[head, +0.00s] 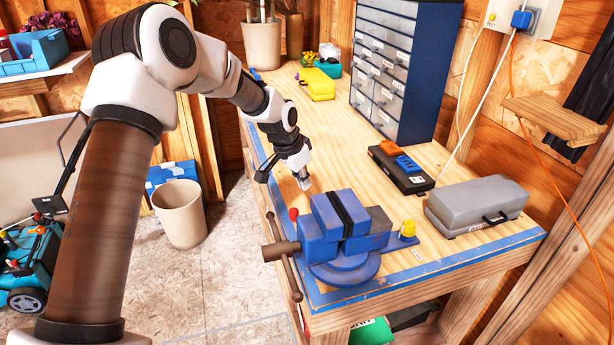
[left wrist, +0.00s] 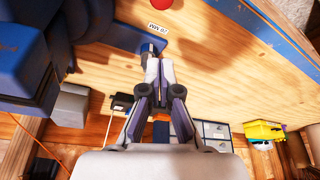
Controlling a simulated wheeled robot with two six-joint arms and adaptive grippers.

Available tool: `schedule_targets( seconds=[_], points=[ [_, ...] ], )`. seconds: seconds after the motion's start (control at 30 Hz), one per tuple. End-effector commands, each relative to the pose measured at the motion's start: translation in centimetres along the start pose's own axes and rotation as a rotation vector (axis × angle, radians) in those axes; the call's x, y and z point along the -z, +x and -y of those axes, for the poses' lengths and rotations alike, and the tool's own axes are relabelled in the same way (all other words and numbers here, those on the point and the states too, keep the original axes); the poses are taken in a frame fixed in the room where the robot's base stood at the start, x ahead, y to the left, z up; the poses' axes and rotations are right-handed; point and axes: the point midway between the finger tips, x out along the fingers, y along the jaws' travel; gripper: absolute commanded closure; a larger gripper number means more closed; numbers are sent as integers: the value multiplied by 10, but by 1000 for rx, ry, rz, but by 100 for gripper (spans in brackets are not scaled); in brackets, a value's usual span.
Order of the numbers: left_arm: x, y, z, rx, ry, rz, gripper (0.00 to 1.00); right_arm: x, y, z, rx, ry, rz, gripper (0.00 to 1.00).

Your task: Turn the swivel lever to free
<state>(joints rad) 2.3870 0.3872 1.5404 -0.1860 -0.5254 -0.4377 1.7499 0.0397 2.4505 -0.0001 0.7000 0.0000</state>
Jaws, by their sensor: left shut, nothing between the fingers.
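The blue bench vise (head: 345,225) is bolted near the front corner of the workbench. A red ball knob (head: 293,213) shows at the vise's left side; I take it for the swivel lever's end, and its shaft is mostly hidden. The red knob also shows at the top edge of the left wrist view (left wrist: 162,3). My left gripper (head: 306,184) is shut and empty, pointing down just behind the vise, apart from the red knob. In the left wrist view its fingertips (left wrist: 160,66) are close to a blue lug of the vise base. My right gripper is out of view.
A yellow knob (head: 408,228) stands on the vise base's right side. A grey case (head: 477,204), a black box (head: 400,168) and a blue drawer cabinet (head: 398,70) stand along the bench's right side. Bare wood lies behind the vise.

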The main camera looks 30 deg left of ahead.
Motion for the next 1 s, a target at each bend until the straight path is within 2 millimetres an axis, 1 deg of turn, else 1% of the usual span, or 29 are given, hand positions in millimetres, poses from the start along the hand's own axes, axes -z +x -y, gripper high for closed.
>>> schedule_targets(
  seconds=[0.03,0.27,0.3,0.33,0.43,0.57,0.7,1.0],
  points=[
    [0,9,0,0,1,5,100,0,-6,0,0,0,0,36],
    [-1,61,0,0,1,4,100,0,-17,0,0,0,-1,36],
    [-2,61,0,0,-2,2,100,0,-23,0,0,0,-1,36],
    [-8,55,0,-1,-3,1,100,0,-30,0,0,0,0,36],
    [-24,50,0,-1,-1,1,100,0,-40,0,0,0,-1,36],
    [-36,50,0,0,-1,0,100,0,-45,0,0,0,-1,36],
    [-39,52,0,1,1,-1,100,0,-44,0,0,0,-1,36],
    [-37,53,-2,2,-1,-1,100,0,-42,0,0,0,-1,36]
  ],
)
